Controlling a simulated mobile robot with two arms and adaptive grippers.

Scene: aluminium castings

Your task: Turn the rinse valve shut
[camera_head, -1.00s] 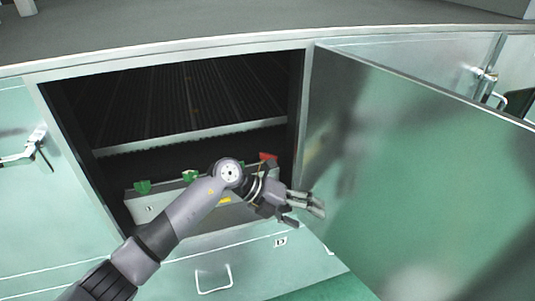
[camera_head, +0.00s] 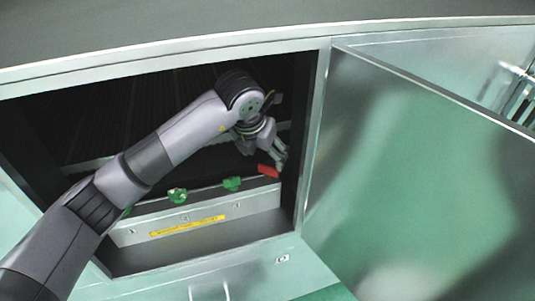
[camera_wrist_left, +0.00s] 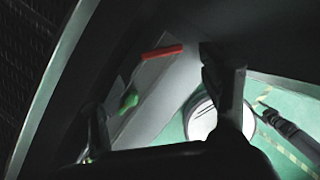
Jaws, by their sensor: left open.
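A red handle (camera_head: 268,171) stands at the right end of a grey valve panel (camera_head: 266,202) inside the open cabinet. Green knobs (camera_head: 232,184) (camera_head: 177,195) sit in a row to its left. I cannot read which valve is the rinse one. My left gripper (camera_head: 279,158) is open and empty, inside the opening, just above and close to the red handle. I cannot tell if it touches. In the left wrist view the red handle (camera_wrist_left: 162,51) lies ahead between the open fingers (camera_wrist_left: 155,88), with one green knob (camera_wrist_left: 129,100) near the left finger. My right gripper is out of view.
The cabinet door (camera_head: 420,180) stands open on the right. The opening's right frame (camera_head: 312,145) is close beside my gripper. A yellow label (camera_head: 187,227) is on the panel front. My left arm crosses the left of the opening. A dark ribbed surface lies behind.

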